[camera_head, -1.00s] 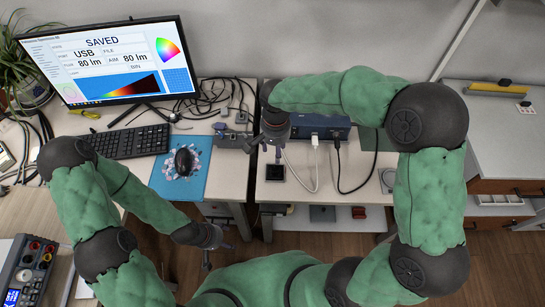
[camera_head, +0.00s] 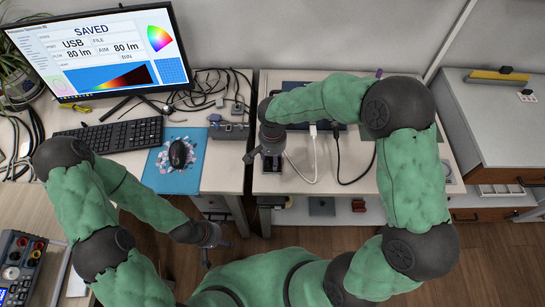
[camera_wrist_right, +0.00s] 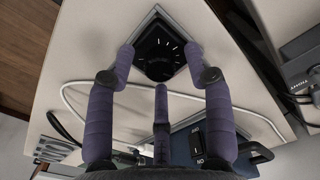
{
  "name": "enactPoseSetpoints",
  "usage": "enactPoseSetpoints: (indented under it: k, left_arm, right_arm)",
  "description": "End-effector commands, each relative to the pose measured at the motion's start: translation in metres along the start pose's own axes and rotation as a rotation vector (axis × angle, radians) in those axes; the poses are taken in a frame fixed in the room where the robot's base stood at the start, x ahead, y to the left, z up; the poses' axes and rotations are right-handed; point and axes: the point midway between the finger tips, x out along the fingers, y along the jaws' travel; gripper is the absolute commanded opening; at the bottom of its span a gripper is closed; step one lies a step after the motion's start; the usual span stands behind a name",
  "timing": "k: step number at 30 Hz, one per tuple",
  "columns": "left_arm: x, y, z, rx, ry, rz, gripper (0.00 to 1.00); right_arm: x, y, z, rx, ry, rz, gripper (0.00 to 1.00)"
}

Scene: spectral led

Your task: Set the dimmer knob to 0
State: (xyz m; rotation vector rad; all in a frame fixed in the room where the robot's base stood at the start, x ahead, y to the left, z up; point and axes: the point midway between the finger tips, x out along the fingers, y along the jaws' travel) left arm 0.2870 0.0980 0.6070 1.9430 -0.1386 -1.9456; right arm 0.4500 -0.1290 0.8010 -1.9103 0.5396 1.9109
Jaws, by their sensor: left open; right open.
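The dimmer knob (camera_wrist_right: 158,52) is a dark round dial with white tick marks on a black square base. In the head view, the black base (camera_head: 273,164) is partly covered by my right gripper (camera_head: 264,166). In the right wrist view, my right gripper (camera_wrist_right: 160,58) is open, its purple fingers spread on either side of the dial. I cannot tell if they touch it. My left gripper (camera_head: 212,243) is open and empty in front of the desk. The monitor (camera_head: 98,60) reads SAVED, USB 80 lm and AIM 80 lm.
A blue box (camera_wrist_right: 190,150) with a switch stands behind the knob, and a white cable (camera_head: 314,158) runs close by. A grey device (camera_head: 232,130) sits left of the knob.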

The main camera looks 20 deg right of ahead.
Motion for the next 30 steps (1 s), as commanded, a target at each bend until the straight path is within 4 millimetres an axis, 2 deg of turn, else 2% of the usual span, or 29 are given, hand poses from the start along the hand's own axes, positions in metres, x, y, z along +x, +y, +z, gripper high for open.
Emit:
enactPoseSetpoints:
  k: [3,8,9,20,30]
  left_arm:
    - [0.000,0.000,0.000,0.000,0.000,0.000,0.69]
    - [0.000,0.000,0.000,0.000,0.000,0.000,0.69]
    - [0.000,0.000,0.000,0.000,0.000,0.000,0.69]
    - [-0.003,0.001,0.000,0.000,0.000,0.000,0.69]
    - [-0.016,0.006,0.001,0.000,0.000,0.000,0.69]
  right_arm:
    - [0.000,0.000,0.000,0.000,0.000,0.000,0.50]
    - [0.000,0.000,0.000,0.000,0.000,0.000,0.04]
    - [0.000,0.000,0.000,0.000,0.000,0.000,0.00]
    - [-0.001,0.000,0.000,-0.036,0.000,0.000,0.00]
    - [-0.002,0.000,0.000,-0.253,0.000,0.001,0.00]
